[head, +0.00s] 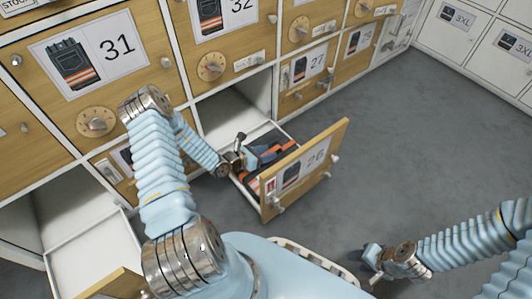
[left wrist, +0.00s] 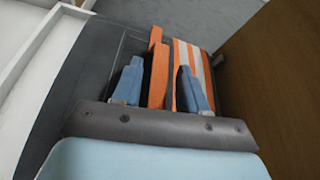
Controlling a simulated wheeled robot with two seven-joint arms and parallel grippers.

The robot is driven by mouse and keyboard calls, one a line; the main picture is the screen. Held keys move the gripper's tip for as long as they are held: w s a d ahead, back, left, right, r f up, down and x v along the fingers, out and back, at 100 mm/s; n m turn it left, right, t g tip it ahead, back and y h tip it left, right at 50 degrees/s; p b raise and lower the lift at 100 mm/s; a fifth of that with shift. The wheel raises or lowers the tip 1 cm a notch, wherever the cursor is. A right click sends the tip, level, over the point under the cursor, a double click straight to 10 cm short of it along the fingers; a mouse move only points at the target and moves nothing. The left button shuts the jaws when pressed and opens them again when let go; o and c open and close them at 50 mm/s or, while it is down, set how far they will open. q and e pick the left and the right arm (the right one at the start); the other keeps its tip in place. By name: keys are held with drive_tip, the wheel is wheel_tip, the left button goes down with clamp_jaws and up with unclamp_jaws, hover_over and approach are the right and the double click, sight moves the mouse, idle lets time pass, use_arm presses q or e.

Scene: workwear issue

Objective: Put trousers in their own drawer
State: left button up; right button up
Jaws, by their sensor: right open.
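Dark trousers with orange and pale bands (head: 282,148) lie in the pulled-out drawer 26 (head: 312,170), whose front label pictures trousers. They also show in the left wrist view (left wrist: 160,60), between and beyond my fingers. My left gripper (head: 258,156) is down inside this drawer, at the trousers. Its two blue fingers (left wrist: 160,88) are spread apart, with dark and orange cloth showing between them; I see no clear pinch on the cloth. Part of the trousers is hidden by the gripper. My right gripper (head: 371,264) is open and empty, low over the floor at the right.
Wooden locker fronts numbered 31 (head: 115,45), 32 and 27 stand closed behind. An open, empty compartment (head: 235,108) is above drawer 26. Another pulled-out drawer (head: 92,258) at lower left looks empty. White lockers (head: 455,22) stand at the far right. The grey floor (head: 410,140) between is clear.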

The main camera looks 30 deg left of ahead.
use_arm(q)
drive_tip(key=p+v, duration=0.2)
drive_tip(key=v, duration=0.8)
drive_tip(key=shift+s+a+r, duration=0.2)
drive_tip(key=shift+s, duration=0.05)
drive_tip(key=shift+s+a+r, duration=0.2)
drive_tip(key=shift+s, duration=0.4)
